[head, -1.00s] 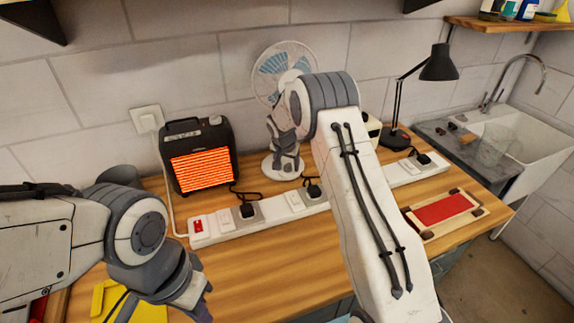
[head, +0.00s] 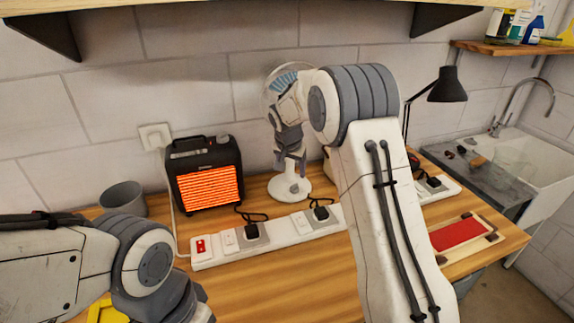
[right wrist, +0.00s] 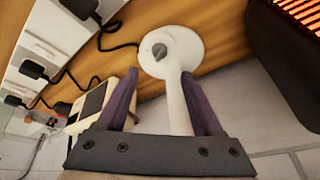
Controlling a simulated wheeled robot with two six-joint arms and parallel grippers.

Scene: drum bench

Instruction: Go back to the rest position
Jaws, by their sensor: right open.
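My right arm reaches over the bench in the head view, and its gripper (head: 290,160) points down in front of the white desk fan (head: 287,188). In the right wrist view the two purple fingers (right wrist: 158,80) are apart, and the fan's round base (right wrist: 185,52) and white pole show between and beyond them. I see nothing held; whether the fingers touch the pole I cannot tell. My left arm comes in at the lower left of the head view, and its fingers are outside the picture.
On the wooden bench stand a glowing heater (head: 208,185), a grey cup (head: 123,198), a long white power strip (head: 285,235) with plugs, a black lamp (head: 447,85) and a red-topped wooden tray (head: 462,235). A shelf (head: 230,8) hangs above. A sink is at right.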

